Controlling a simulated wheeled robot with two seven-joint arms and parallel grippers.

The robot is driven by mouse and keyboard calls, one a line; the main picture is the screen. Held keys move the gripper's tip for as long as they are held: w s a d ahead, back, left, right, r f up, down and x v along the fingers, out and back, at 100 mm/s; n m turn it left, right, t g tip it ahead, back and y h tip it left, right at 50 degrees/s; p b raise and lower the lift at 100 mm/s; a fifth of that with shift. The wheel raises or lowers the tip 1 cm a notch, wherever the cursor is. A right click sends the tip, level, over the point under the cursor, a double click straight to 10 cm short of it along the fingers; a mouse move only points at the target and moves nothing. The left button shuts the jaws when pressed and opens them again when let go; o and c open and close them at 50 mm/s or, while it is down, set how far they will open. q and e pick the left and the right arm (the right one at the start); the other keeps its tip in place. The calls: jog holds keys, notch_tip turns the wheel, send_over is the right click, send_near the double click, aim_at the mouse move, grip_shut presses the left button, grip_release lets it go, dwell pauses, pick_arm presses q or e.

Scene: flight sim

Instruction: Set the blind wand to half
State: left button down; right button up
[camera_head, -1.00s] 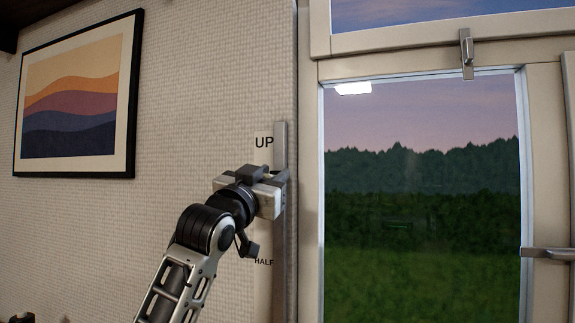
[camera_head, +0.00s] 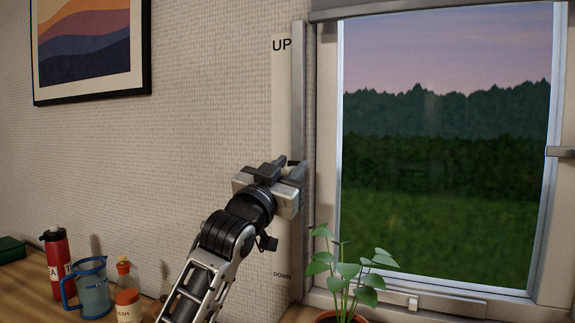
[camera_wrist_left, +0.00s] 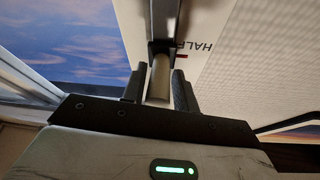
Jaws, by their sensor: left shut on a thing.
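My left gripper (camera_head: 292,172) is at the vertical wand rail (camera_head: 299,95) on the left of the window, between the UP mark and the DOWN mark of the pale label strip (camera_head: 282,110). In the left wrist view its fingers (camera_wrist_left: 159,90) are shut on the pale, rounded wand grip (camera_wrist_left: 160,78), in front of the dark rail (camera_wrist_left: 165,25). The HALF label (camera_wrist_left: 195,47) and a short red mark show just beside the grip. In the head view HALF is hidden behind my gripper. A grey bar (camera_head: 430,8) crosses the window's top. My right gripper is out of view.
A potted plant (camera_head: 350,275) stands at the window's lower left, right of my arm. A red bottle (camera_head: 57,262), a blue jug (camera_head: 92,290) and an orange-labelled bottle (camera_head: 126,296) stand on the wooden counter at lower left. A framed picture (camera_head: 88,45) hangs on the wall.

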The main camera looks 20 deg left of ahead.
pick_arm(q)
jog(key=shift+d, duration=0.25)
jog(key=c, duration=1.3)
grip_release()
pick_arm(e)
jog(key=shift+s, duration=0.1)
pick_arm(q)
jog(key=shift+s+a, duration=0.1)
jog(key=shift+s+a+f, duration=0.1)
jog(key=shift+s+f, duration=0.15)
jog(key=shift+s, duration=0.05)
jog(key=b+v, duration=0.2)
jog(key=v, duration=1.3)
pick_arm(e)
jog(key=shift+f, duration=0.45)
